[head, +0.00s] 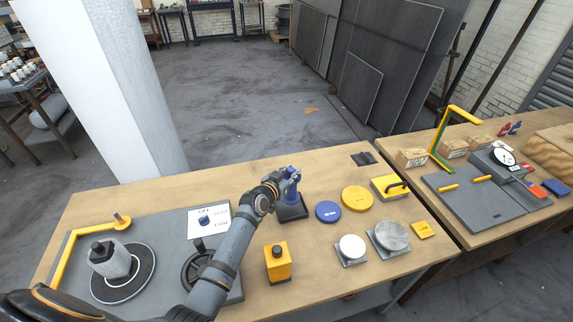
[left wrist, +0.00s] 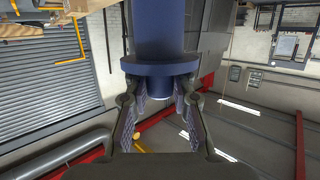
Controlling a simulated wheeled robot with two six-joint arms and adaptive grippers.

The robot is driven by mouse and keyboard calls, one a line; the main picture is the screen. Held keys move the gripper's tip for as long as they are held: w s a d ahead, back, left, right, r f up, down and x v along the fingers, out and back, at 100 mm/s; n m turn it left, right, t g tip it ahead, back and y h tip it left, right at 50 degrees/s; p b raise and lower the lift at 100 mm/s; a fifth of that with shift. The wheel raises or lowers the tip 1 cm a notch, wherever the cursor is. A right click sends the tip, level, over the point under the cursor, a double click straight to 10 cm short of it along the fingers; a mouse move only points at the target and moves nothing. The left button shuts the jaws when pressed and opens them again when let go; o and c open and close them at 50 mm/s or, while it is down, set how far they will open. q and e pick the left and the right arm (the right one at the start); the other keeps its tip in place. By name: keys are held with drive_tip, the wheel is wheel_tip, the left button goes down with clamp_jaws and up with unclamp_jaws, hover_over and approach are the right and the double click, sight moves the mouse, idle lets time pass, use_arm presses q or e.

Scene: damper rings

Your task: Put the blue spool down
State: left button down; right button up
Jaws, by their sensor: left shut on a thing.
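In the left wrist view the spool (left wrist: 162,68) shows a wide flange and a body between the fingers of the gripper (left wrist: 160,112). My right gripper is not in view.
A blue disc (head: 328,211), a yellow disc (head: 356,198) and a yellow block with a dark handle (head: 390,187) lie to the right. A yellow box (head: 277,264) stands in front. A grey plate with a handwheel (head: 197,270) is at left.

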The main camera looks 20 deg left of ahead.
use_arm(q)
drive_tip(key=shift+f, duration=0.1)
drive_tip(key=shift+w+a+f, duration=0.1)
drive_tip(key=shift+w+f, duration=0.05)
drive_tip(key=shift+w, duration=0.05)
drive_tip(key=shift+w+a+f+b, duration=0.1)
drive_tip(key=shift+f+b, duration=0.6)
wheel_tip(320, 180, down, 4)
drive_tip(key=b, duration=0.3)
drive_tip(key=shift+r+b, duration=0.2)
drive_tip(key=shift+b, duration=0.15)
drive_tip(key=shift+f, duration=0.15)
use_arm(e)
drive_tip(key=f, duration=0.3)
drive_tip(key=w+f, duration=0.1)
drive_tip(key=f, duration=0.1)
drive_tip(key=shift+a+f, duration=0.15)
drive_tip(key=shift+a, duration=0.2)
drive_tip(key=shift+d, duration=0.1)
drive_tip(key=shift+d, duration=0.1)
